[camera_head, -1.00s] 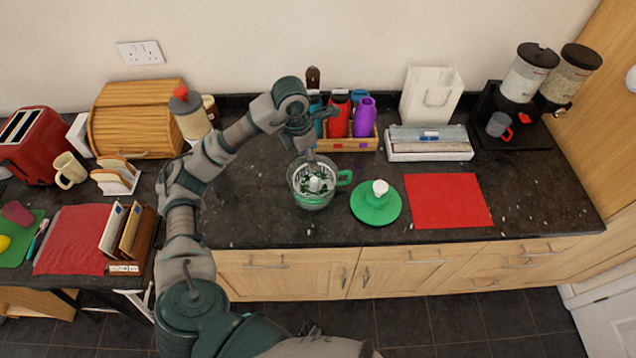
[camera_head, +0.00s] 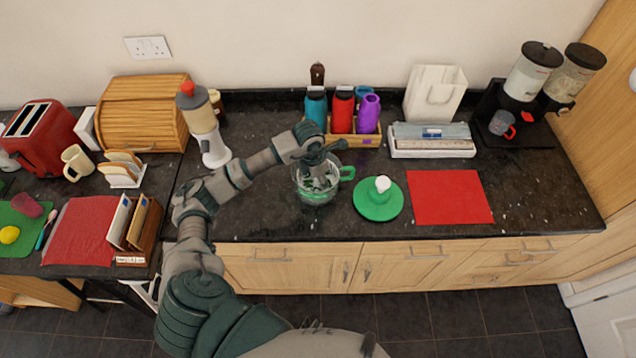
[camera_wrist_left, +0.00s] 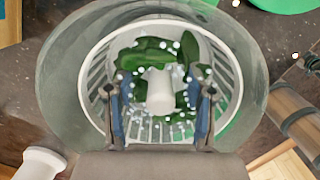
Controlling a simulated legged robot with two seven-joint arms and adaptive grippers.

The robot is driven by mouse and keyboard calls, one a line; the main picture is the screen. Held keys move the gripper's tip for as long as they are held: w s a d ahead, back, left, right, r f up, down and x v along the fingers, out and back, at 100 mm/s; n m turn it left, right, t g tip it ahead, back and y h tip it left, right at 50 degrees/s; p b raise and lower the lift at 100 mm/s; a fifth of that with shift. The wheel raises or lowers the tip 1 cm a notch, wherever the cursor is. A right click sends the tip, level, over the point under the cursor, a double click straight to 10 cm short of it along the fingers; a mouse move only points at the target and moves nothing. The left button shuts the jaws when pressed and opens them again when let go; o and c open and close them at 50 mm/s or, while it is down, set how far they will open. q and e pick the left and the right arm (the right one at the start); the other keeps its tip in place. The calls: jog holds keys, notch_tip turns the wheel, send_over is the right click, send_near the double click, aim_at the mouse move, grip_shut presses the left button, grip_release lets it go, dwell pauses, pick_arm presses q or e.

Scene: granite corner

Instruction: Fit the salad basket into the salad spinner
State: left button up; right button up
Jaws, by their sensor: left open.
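The salad spinner (camera_head: 317,197) is a clear bowl with a green handle, standing on the dark counter. The wrist view looks down into the clear bowl (camera_wrist_left: 58,80). The white slotted salad basket (camera_wrist_left: 225,75) lies within the bowl's outline, with green leaves and a white central post. Whether it is fully seated cannot be told. My left gripper (camera_wrist_left: 158,115) is open, its fingers over the basket on either side of the post, apart from it. In the head view my left gripper (camera_head: 317,168) is above the bowl and hides part of it. My right gripper is not in view.
A green lid (camera_head: 378,205) with a white knob lies right of the bowl. A red mat (camera_head: 449,198) lies further right. A wooden crate (camera_head: 362,141) with bottles stands behind. A white dispenser (camera_head: 208,130) stands near my left arm.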

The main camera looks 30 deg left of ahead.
pick_arm(q)
grip_shut()
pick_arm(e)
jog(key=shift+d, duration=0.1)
pick_arm(q)
jog(key=shift+r, duration=0.1)
notch_tip(320, 180, up, 17)
jog(key=shift+m, duration=0.3)
jog(key=f+b, duration=0.5)
jog(key=shift+a+f, duration=0.25)
jog(key=shift+a, duration=0.05)
jog(key=shift+f+b, duration=0.35)
jog(key=shift+f, duration=0.2)
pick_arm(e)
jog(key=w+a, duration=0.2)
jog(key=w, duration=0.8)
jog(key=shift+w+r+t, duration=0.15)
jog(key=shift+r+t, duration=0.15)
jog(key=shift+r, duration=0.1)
